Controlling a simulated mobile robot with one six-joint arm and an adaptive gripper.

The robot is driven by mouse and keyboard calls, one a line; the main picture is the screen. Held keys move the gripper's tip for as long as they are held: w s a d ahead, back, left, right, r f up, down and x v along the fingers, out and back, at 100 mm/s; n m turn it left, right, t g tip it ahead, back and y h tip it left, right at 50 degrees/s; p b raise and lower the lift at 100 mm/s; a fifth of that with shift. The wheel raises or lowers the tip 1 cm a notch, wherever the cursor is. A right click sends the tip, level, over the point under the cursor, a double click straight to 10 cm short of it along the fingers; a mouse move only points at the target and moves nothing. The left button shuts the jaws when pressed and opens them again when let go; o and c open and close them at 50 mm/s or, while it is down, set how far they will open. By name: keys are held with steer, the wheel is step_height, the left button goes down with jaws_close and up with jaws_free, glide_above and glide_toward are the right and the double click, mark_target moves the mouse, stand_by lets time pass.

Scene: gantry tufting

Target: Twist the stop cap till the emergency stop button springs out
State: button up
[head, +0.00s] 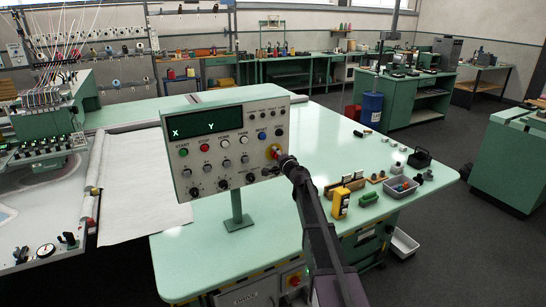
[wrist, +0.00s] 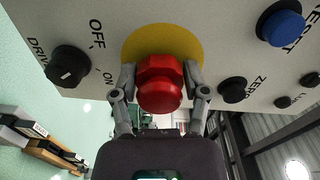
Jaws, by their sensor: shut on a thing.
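The red stop cap (wrist: 160,86) sits on a round yellow plate (wrist: 188,38) on the control panel in the wrist view. My gripper (wrist: 162,84) has one finger on each side of the cap and is shut on it. In the head view the control panel (head: 228,165) stands on a post, with the yellow plate (head: 271,147) at its right side. My gripper (head: 280,160) reaches the panel there and partly hides the cap. I cannot tell from the frames whether the button is in or out.
A black drive knob (wrist: 68,66), a blue reset button (wrist: 283,27) and a zero knob (wrist: 232,90) flank the cap. The green table (head: 330,140) holds a yellow box (head: 340,202), a grey bin (head: 400,188) and small parts. Its middle is clear.

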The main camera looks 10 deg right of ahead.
steer(key=shift+d+m, duration=0.1)
steer(key=shift+m, duration=0.5)
steer(key=shift+s, duration=0.1)
steer(key=o, duration=1.1)
steer(key=shift+d, duration=0.1)
steer(key=shift+o, duration=0.2)
steer(key=shift+s, duration=0.1)
steer(key=v, duration=0.7)
